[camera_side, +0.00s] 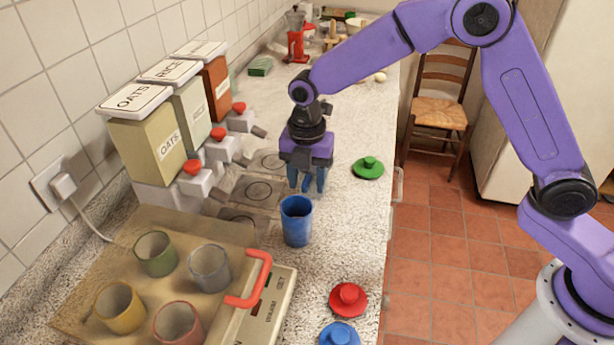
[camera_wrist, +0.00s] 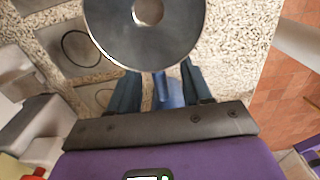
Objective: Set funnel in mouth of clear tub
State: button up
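My gripper (camera_side: 307,187) hangs over the counter with its blue fingers pointing down. In the wrist view its two fingers (camera_wrist: 160,78) stand apart, and no object is clearly held. A blue cup (camera_side: 297,222) stands upright just in front of and below the fingers. A blue shape, likely this cup, shows between the fingers in the wrist view (camera_wrist: 168,92). A grey disc (camera_wrist: 185,30) with a round hole fills the top of the wrist view, and I cannot tell whether it is the funnel. I cannot pick out a clear tub or a funnel in the side view.
Labelled dispensers (camera_side: 150,130) with red knobs line the wall. A tray (camera_side: 205,232) with a red handle holds several coloured cups at front left. Green (camera_side: 368,168), red (camera_side: 348,299) and blue (camera_side: 339,335) lids lie along the right edge. The counter (camera_side: 345,215) between is clear.

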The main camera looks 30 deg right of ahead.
notch_tip(320, 180, up, 18)
jog(key=shift+f, duration=0.25)
dwell(0.4)
dwell(0.4)
jog(key=s+d+f+m, duration=0.3)
jog(key=s+d, duration=0.3)
jog(key=s, duration=0.4)
jog(key=s+d+f+m, duration=0.3)
jog(key=s+d+m, duration=0.3)
jog(key=s, duration=0.4)
jog(key=s+d+f+m, duration=0.3)
jog(key=s+d+m, duration=0.2)
jog(key=s, duration=0.5)
jog(key=shift+s+d+f, duration=0.3)
jog(key=shift+s+d, duration=0.05)
jog(key=shift+d, duration=0.85)
